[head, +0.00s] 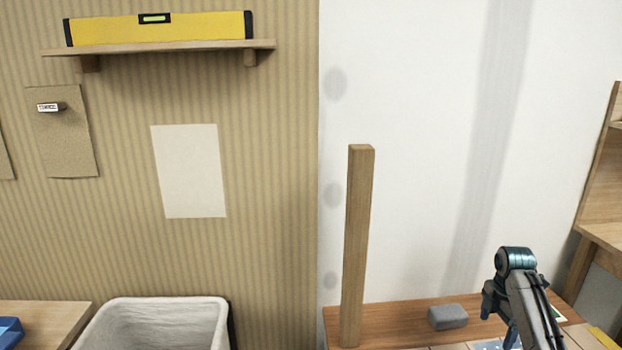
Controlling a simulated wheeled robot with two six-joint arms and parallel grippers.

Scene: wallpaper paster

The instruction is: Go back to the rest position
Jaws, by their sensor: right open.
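My right arm comes in at the lower right, and its gripper (499,318) points down over the wooden table (395,322). The gripper is open, and I see nothing between its fingers. It is to the right of a grey block (447,317) on the table and apart from it. Part of the gripper is hidden by my own arm. My left gripper is not in view.
A tall wooden post (357,245) stands upright at the table's left end. A white-lined bin (160,325) is at the lower left. A yellow level (160,29) lies on a wall shelf (160,48). A wooden shelf unit (602,190) is at the right edge.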

